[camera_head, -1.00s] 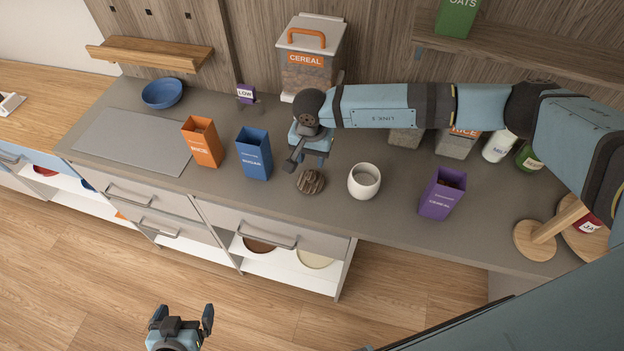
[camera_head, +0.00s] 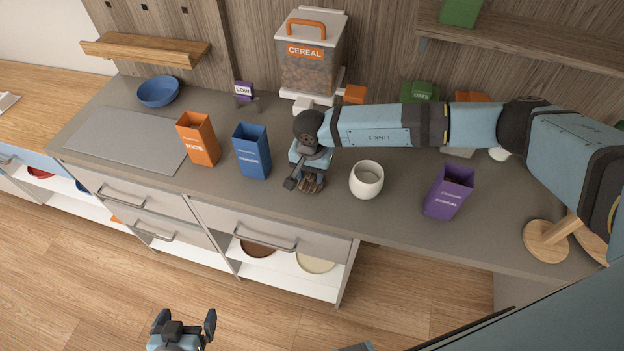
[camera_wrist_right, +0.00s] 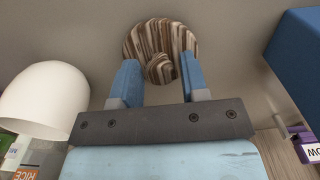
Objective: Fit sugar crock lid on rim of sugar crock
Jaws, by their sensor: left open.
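The sugar crock lid (camera_head: 313,186) is a round disc with brown and cream stripes and a small knob. It lies on the counter, partly hidden by my right gripper in the head view. The right wrist view shows the lid (camera_wrist_right: 138,38) with its knob between the open fingers of my right gripper (camera_wrist_right: 158,62); a gap shows around the knob. The white, rounded sugar crock (camera_head: 366,182) stands upright and open just right of the lid, and light contents show inside. My left gripper (camera_head: 184,320) is open and empty, low in front of the counter.
A blue box (camera_head: 252,152) and an orange rice box (camera_head: 198,140) stand left of the lid. A purple cereal box (camera_head: 449,193) stands right of the crock. A cereal dispenser (camera_head: 311,70) is behind. The counter's front edge is close to the lid.

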